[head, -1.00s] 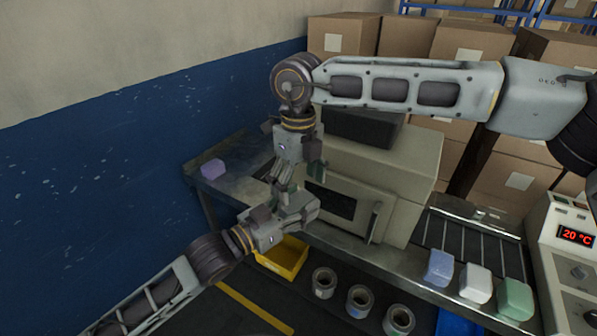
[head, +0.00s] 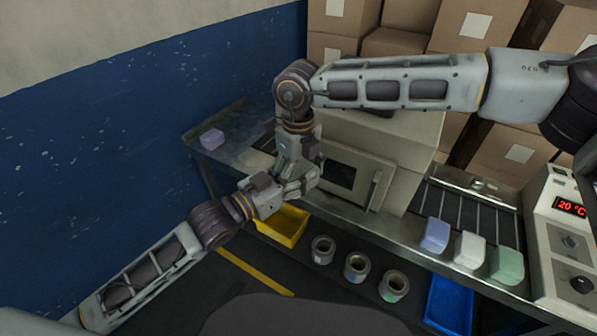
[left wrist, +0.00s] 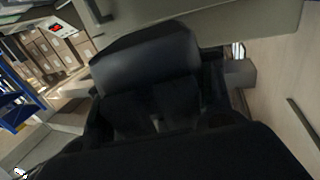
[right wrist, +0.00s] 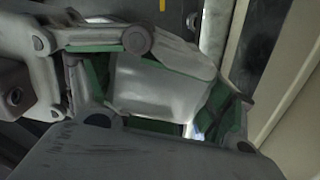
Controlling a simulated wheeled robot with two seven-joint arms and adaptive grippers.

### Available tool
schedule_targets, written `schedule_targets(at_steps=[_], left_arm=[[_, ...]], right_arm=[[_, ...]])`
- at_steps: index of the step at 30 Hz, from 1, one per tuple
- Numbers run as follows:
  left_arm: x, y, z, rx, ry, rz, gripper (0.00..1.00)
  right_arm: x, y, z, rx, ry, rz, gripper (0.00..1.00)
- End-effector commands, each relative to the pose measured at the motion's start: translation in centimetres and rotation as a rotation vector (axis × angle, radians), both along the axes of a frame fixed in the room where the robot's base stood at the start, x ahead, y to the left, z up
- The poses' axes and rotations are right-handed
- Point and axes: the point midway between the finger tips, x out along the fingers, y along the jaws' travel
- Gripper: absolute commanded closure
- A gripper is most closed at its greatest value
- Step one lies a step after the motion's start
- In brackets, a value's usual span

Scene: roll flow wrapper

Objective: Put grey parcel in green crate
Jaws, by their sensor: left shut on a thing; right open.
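The grey parcel (right wrist: 150,88) shows pale between the green-padded fingers of my right gripper (right wrist: 158,92) in the right wrist view. In the head view my left gripper (head: 290,188), from the lower left, meets my right gripper (head: 297,172), which points down from above. The left gripper is shut on the parcel; the right is open around it. The parcel is mostly hidden by the fingers in the head view. The left wrist view is dark; a dark block (left wrist: 145,60) fills its middle, and I cannot tell what it is. I see no green crate.
A beige machine (head: 395,150) stands on the bench just behind the grippers. A purple parcel (head: 212,138) lies at the left end. Blue (head: 434,235), white (head: 469,250) and green (head: 506,264) parcels sit at right. Below are a yellow crate (head: 290,240), a blue crate (head: 450,305) and rolls (head: 357,267).

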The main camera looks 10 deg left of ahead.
Motion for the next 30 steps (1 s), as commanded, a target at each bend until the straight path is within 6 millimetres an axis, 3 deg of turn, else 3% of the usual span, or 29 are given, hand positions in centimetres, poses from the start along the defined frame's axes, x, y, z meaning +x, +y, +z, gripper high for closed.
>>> schedule_targets(at_steps=[3, 12, 13, 18, 30], left_arm=[[-0.01, -0.01, 0.07, -0.001, -0.002, 0.0, 0.77], [-0.01, -0.01, 0.08, -0.001, -0.002, 0.0, 0.77], [-0.01, -0.01, 0.08, -0.001, -0.002, 0.0, 0.43], [-0.01, -0.01, 0.05, -0.001, -0.001, 0.0, 0.22], [0.02, -0.02, -0.24, 0.0, 0.004, -0.001, 0.22]], right_arm=[[-0.01, 0.01, 0.02, 0.0, 0.0, 0.0, 0.2], [0.02, -0.01, 0.04, 0.0, 0.0, 0.0, 0.59], [0.03, 0.01, 0.08, 0.001, -0.001, 0.0, 0.59], [0.03, 0.01, 0.09, 0.001, -0.001, 0.0, 0.59], [0.03, 0.02, 0.09, 0.001, -0.001, 0.0, 0.59]])
